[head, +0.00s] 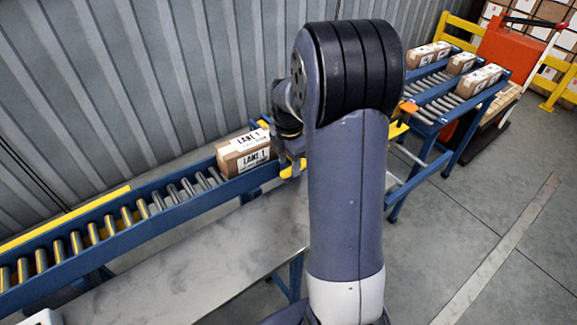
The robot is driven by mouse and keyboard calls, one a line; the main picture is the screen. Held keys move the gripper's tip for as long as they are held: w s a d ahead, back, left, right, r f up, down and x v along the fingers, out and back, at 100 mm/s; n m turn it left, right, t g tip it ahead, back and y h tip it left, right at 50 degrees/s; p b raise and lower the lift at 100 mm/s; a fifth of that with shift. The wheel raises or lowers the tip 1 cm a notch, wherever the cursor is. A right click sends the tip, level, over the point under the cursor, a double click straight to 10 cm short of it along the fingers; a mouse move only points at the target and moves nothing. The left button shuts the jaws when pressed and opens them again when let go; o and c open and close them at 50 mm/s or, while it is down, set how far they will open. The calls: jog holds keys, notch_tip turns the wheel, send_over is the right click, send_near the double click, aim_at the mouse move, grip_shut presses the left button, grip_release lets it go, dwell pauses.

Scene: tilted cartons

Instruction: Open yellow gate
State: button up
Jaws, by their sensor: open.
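A yellow piece (397,131), which looks like part of the yellow gate, shows just right of my arm, with an orange tab (408,107) above it. Another yellow piece (292,169) shows left of my arm at the end of the roller lane. My arm hides the stretch between them, so I cannot tell whether they are one bar. My gripper (291,150) points down beside the left yellow piece, mostly hidden by my arm. It is open; I cannot tell whether it touches the yellow piece.
A carton marked LANE 1 (244,153) sits tilted on the blue roller conveyor (130,220), close left of my gripper. Several cartons lie on the far conveyor (440,95). A grey worktop (210,250) is in front. Floor at right is clear.

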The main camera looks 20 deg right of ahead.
jog(key=shift+f, duration=1.1)
grip_shut()
